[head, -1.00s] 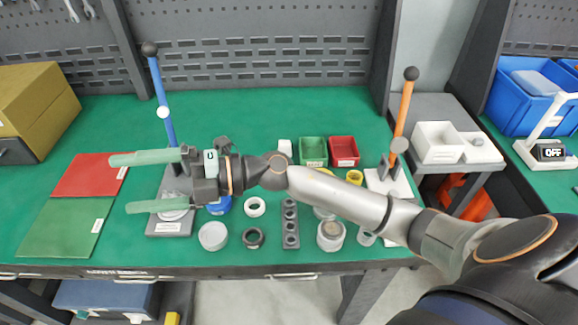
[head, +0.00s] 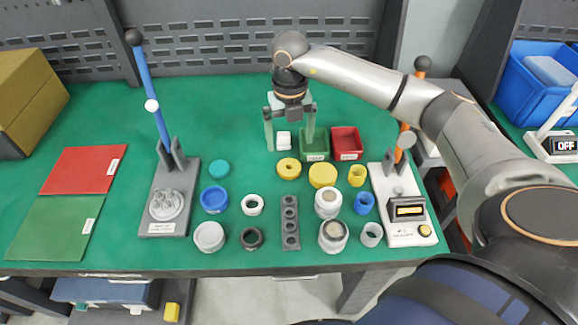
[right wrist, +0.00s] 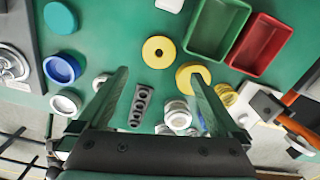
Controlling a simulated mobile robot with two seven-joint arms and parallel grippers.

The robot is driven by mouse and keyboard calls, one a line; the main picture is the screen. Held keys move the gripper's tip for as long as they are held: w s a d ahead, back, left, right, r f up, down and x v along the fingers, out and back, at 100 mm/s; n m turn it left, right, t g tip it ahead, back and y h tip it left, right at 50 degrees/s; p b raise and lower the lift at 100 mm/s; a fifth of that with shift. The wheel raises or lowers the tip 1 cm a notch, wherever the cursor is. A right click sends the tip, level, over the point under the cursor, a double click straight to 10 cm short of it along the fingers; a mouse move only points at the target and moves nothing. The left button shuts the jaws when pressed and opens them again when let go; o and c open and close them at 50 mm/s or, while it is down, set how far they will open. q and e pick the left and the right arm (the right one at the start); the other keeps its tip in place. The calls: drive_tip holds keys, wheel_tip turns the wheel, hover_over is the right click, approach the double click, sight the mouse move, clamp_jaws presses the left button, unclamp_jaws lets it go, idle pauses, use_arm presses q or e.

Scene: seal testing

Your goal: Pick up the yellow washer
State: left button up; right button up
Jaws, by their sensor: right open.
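The yellow washer (head: 289,168), a thick ring with a small dark hole, lies flat on the green mat left of a solid yellow disc (head: 323,175). In the right wrist view the washer (right wrist: 158,52) is fully visible, ahead of and between the fingertips. My right gripper (head: 289,142) points down, open and empty, above the mat, and appears just behind the washer in the head view. Its two pale green fingers also show in the right wrist view (right wrist: 159,76), apart from the washer. My left gripper is out of view.
A green bin (head: 314,145) and a red bin (head: 346,143) stand right of the gripper. A white block (head: 283,140) is between the fingers in the head view. Rings, jars and a grey holed strip (head: 290,225) lie in front. A blue-handled press (head: 166,210) stands left.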

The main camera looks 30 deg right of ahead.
sight(289, 168)
wheel_tip(289, 168, down, 9)
drive_tip(key=shift+a+f+p, duration=0.1)
drive_tip(key=shift+p, duration=0.25)
drive_tip(key=shift+c, duration=0.2)
drive_tip(key=c, duration=0.9)
drive_tip(key=shift+o, duration=0.2)
